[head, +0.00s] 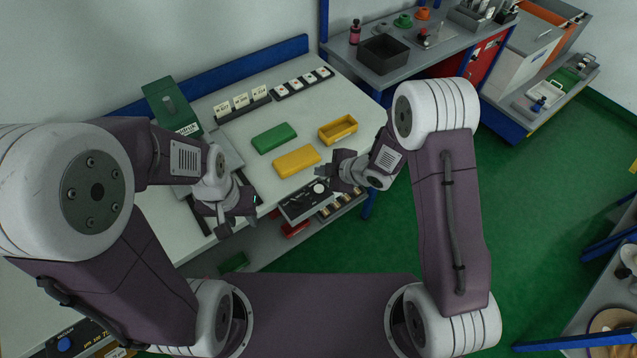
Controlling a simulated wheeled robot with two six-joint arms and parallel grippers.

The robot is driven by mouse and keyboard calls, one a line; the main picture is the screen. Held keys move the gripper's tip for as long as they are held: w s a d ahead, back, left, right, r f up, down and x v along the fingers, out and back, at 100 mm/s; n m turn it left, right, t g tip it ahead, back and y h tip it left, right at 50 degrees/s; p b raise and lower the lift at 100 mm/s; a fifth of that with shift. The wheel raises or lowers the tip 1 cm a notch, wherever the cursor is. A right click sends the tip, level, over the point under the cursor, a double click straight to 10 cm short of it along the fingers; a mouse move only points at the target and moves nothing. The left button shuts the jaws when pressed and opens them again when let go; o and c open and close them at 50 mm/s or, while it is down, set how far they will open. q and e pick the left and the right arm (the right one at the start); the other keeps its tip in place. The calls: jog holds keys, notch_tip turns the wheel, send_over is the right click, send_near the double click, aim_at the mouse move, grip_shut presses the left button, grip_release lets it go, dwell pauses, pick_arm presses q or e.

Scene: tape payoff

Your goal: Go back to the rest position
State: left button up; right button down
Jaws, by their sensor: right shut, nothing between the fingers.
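My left gripper (238,219) hangs over the front part of the white workbench (347,97), at the left. It points down toward the bench's front edge. I cannot tell how far its fingers are apart, and I see no object clearly in it. My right gripper (322,178) is shut and empty. It is above the bench's front edge, to the right of the yellow block and near the dark device with a round knob (303,203). Both arms are bent and reach forward over the bench.
A green block (274,138), a yellow block (296,161) and an open yellow tray (338,129) lie on the bench. A green box (172,105) and labelled racks (243,103) stand behind. A grey side bench (428,58) holds a dark bin (383,54). Green floor (540,200) is clear at right.

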jog(key=shift+w+d, duration=0.1)
dwell(0.3)
jog(key=w+d+r+m+t+h, duration=0.1)
jog(key=w+d+r+m+t, duration=0.25)
jog(key=r, duration=0.75)
jog(key=s+d+r+m+h, duration=0.1)
jog(key=d+r+m+h, duration=0.15)
jog(key=d, duration=0.45)
jog(key=s+d+f+m+g+h, duration=0.1)
jog(key=s+d+m+g, duration=0.1)
jog(key=s+m, duration=0.2)
jog(key=s+d+f+m+g+h, duration=0.1)
jog(key=s+d+f+m+g, duration=0.1)
jog(key=s, duration=0.8)
jog(key=s+d+f+m+g+h, duration=0.1)
jog(key=s+d+f+m+g, duration=0.1)
jog(key=s+m+g, duration=0.2)
jog(key=s+m, duration=0.3)
jog(key=shift+s+d+f, duration=0.15)
jog(key=shift+s+f, duration=0.1)
jog(key=shift+s, duration=0.15)
jog(key=shift+s+g, duration=0.15)
jog(key=shift+g, duration=0.1)
